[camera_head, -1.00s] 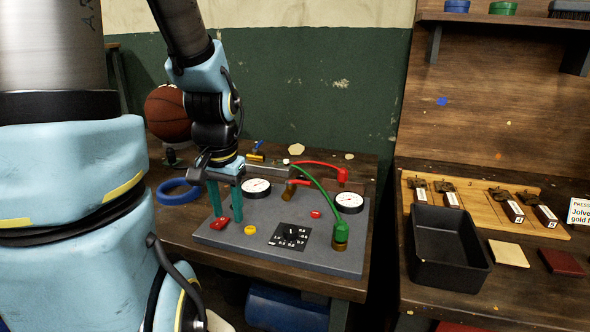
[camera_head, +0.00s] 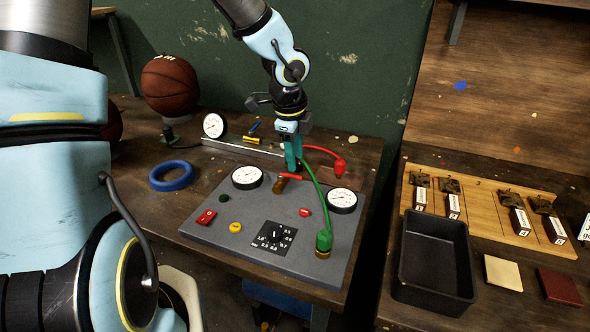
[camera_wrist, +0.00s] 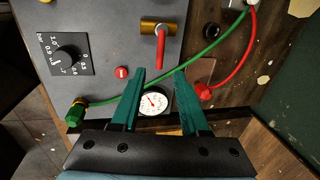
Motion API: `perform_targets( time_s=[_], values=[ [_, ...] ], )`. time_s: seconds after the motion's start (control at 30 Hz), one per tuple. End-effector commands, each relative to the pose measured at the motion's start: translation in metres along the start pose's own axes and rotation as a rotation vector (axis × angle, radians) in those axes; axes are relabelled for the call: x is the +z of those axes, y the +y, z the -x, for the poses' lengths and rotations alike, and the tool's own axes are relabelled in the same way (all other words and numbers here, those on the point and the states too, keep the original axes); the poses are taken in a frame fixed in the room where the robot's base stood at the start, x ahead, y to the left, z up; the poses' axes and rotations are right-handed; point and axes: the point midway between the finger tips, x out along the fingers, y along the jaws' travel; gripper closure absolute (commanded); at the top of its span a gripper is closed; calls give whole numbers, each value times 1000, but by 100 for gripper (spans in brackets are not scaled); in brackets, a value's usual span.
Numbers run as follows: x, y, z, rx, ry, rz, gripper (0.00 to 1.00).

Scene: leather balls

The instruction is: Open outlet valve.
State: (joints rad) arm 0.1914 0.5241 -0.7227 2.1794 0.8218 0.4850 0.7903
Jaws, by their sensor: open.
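The outlet valve is a brass body (camera_head: 280,185) with a red lever (camera_head: 291,176) on the back part of the grey panel (camera_head: 215,243). In the wrist view the brass body (camera_wrist: 153,27) is at the top, and the red lever (camera_wrist: 160,48) points toward my fingers. My gripper (camera_head: 293,166) has its teal fingers pointing down above the lever's area. In the wrist view my gripper (camera_wrist: 160,76) is open and empty, with the lever's end just ahead of the gap. The height between fingertips and lever is hard to tell.
A green hose (camera_head: 311,183) arches beside my fingers and crosses near them in the wrist view. A red hose (camera_head: 322,151) runs behind. Gauges (camera_head: 247,177) and (camera_head: 342,200), a dial (camera_head: 273,236) and a red switch (camera_head: 206,217) sit on the panel. A black tray (camera_head: 436,260) stands right.

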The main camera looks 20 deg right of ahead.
Motion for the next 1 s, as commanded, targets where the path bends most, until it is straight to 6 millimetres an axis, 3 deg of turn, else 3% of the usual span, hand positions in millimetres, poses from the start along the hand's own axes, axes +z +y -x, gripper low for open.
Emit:
perform_targets(
  time_s=[0.1,0.3,0.7,1.0],
  values=[
    [-1,1,-23,2,2,-1,55],
    [0,0,-46,0,0,1,55],
    [0,0,-52,-1,-1,3,56],
    [0,0,-52,-1,-1,3,90]
  ],
)
